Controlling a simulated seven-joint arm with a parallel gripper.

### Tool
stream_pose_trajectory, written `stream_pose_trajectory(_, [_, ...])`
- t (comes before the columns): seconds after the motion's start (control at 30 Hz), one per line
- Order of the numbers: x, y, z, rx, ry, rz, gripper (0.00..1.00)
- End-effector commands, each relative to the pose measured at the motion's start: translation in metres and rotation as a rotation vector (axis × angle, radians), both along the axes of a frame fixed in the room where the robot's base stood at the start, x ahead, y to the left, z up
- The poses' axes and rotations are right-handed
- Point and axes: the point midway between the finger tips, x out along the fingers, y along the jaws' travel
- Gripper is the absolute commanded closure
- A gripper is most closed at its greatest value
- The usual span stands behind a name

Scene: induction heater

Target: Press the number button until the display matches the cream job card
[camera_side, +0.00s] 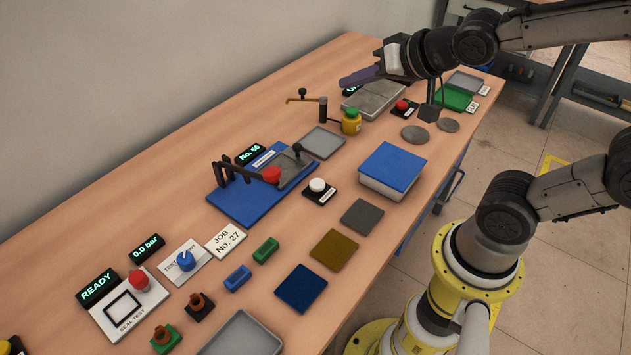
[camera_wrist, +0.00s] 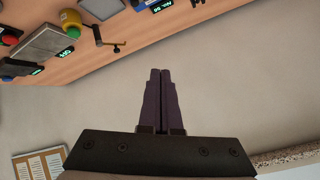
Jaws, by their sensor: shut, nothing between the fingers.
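The cream job card (camera_side: 227,242) lies on the bench and reads "JOB No. 27". The number display (camera_side: 250,154) behind the blue marking fixture (camera_side: 262,187) reads "No. 56"; a display also shows, upside down, at the top of the wrist view (camera_wrist: 154,6). A white round button (camera_side: 318,186) on a black base stands right of the fixture and appears to be the number button. My gripper (camera_side: 345,81) is shut and empty, raised over the far end of the bench, well away from the button. Its purple fingers also show together in the wrist view (camera_wrist: 160,74).
A red-knobbed lever (camera_side: 271,174) stands on the fixture, close to the white button. A blue-topped block (camera_side: 392,166) lies to the button's right and a grey tray (camera_side: 322,142) behind it.

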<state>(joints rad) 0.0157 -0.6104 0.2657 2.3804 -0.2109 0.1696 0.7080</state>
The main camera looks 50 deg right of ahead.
Motion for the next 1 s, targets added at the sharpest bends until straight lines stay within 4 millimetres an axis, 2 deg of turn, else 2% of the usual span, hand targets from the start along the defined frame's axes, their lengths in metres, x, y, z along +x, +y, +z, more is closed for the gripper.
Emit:
stream_pose_trajectory(0.1, [0.034, 0.004, -0.027, 0.091, -0.027, -0.027, 1.00])
stream_pose_trajectory(0.23, [0.062, 0.013, -0.071, 0.196, -0.019, -0.034, 1.00])
stream_pose_trajectory(0.4, [0.067, 0.018, -0.125, 0.236, 0.059, -0.026, 1.00])
stream_pose_trajectory(0.5, [0.062, 0.017, -0.144, 0.235, 0.106, -0.032, 1.00])
stream_pose_trajectory(0.67, [0.058, 0.015, -0.158, 0.236, 0.141, -0.040, 1.00])
stream_pose_trajectory(1.0, [0.057, 0.014, -0.159, 0.235, 0.145, -0.043, 1.00])
